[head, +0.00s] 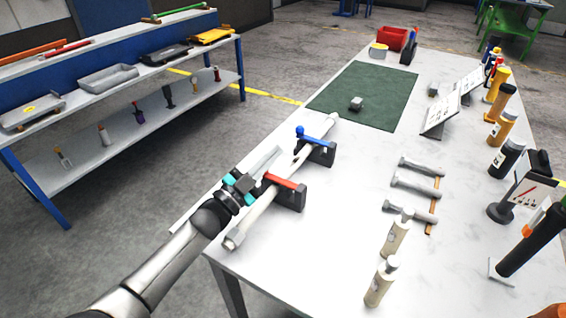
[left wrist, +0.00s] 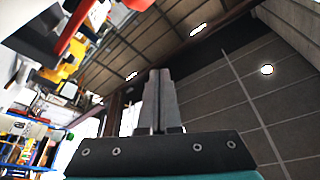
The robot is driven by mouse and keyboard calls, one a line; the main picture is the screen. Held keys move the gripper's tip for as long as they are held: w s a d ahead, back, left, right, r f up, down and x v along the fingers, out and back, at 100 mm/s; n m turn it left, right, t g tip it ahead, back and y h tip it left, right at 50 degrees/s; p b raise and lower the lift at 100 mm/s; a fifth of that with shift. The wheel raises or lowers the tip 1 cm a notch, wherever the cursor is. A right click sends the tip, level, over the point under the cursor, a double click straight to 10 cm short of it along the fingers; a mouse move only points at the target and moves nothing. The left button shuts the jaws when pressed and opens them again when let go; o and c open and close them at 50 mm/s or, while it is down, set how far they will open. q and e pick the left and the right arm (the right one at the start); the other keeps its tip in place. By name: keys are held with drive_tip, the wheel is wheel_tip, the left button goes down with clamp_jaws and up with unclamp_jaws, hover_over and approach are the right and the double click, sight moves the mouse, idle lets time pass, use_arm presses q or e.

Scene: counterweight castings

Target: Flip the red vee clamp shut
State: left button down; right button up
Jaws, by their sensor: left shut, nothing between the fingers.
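The red vee clamp (head: 285,181) is a red bar on a dark vee block (head: 291,200) on the white table. The bar appears to lie across the long pale shaft (head: 258,212), though I cannot tell whether it is fully seated. A red bar with dark parts (left wrist: 78,28) shows at the upper left of the left wrist view. My left gripper (head: 272,155) is shut and empty, just left of the red clamp and above the shaft; contact is unclear. Its closed fingers (left wrist: 158,75) fill the middle of the left wrist view. My right gripper is not in view.
A blue clamp (head: 317,143) on a second vee block crosses the shaft farther back. A green mat (head: 372,92) with a small grey block (head: 356,103) lies behind. The front-middle tabletop is clear.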

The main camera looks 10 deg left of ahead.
use_arm(q)
drive_tip(key=shift+w+a+f+n+t+y+b, duration=0.25)
drive_tip(key=shift+a+f+n+b, duration=0.5)
drive_tip(key=shift+n, duration=0.2)
drive_tip(key=shift+w+a+f+n+t+y+b, duration=0.25)
drive_tip(key=shift+a+f+n+b, duration=0.45)
drive_tip(key=shift+n, duration=0.25)
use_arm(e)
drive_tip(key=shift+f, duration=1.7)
use_arm(q)
drive_tip(key=shift+f, duration=0.15)
wheel_tip(320, 180, up, 4)
drive_tip(key=p, duration=0.3)
drive_tip(key=d+v, duration=0.1)
drive_tip(key=v, duration=0.9)
drive_tip(key=shift+s, duration=0.25)
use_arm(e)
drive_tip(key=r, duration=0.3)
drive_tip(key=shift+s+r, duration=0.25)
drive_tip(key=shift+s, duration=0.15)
